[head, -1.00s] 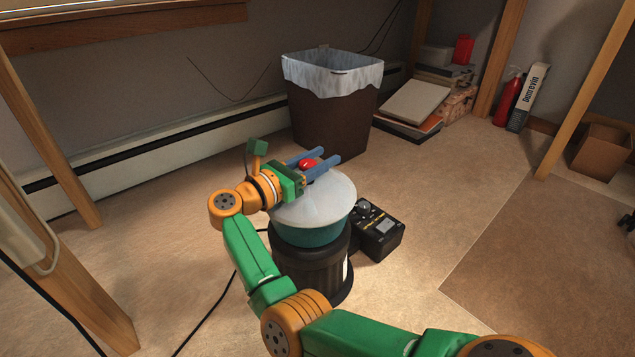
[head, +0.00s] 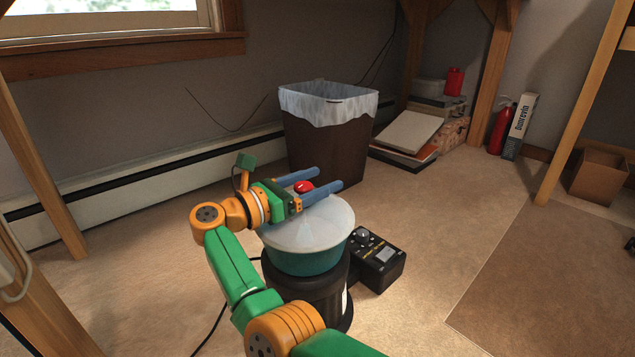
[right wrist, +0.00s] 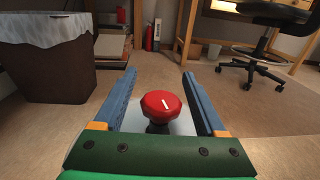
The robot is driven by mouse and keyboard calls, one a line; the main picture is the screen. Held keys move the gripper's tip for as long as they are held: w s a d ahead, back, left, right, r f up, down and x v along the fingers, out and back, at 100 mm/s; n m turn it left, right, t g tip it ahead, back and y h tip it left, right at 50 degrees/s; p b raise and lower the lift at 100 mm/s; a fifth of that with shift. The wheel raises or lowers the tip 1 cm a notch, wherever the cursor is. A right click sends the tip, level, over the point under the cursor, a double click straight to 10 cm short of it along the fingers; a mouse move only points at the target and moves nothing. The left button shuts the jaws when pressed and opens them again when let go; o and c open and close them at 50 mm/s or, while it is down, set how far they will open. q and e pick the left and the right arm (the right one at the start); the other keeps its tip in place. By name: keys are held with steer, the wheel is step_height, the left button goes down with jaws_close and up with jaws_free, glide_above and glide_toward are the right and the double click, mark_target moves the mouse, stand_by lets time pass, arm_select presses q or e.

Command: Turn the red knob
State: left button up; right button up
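The red knob (head: 304,187) sits above the pale lid of a round teal tub (head: 310,230). In the right wrist view the knob (right wrist: 161,105) is faceted, with a white line on its top and a dark stem below. My right gripper (head: 329,184) is open, its two blue fingers on either side of the knob. In the right wrist view gaps show between the knob and both fingers (right wrist: 158,85), so they appear apart from it. The fingers reach past the knob. My left gripper is in neither view.
The tub stands on a black ribbed base (head: 315,295). A black box with a dial (head: 375,262) is beside it on the floor. A lined brown bin (head: 325,150) stands just behind. Wooden posts rise at left and right.

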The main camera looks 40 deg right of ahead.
mark_target(295, 190)
steer(key=shift+a, duration=0.2)
steer(key=a+p, duration=0.1)
steer(key=a, duration=0.3)
steer(key=shift+a+r+p, duration=0.1)
steer(key=shift+a+p, duration=0.25)
steer(key=shift+p, duration=0.05)
steer(key=a+f+b, duration=0.1)
steer(key=b, duration=0.2)
steer(key=shift+a+r+b, duration=0.25)
steer(key=shift+a+b, duration=0.15)
steer(key=shift+b, duration=0.15)
steer(key=shift+s+a+r, duration=0.1)
steer(key=shift+r, duration=0.05)
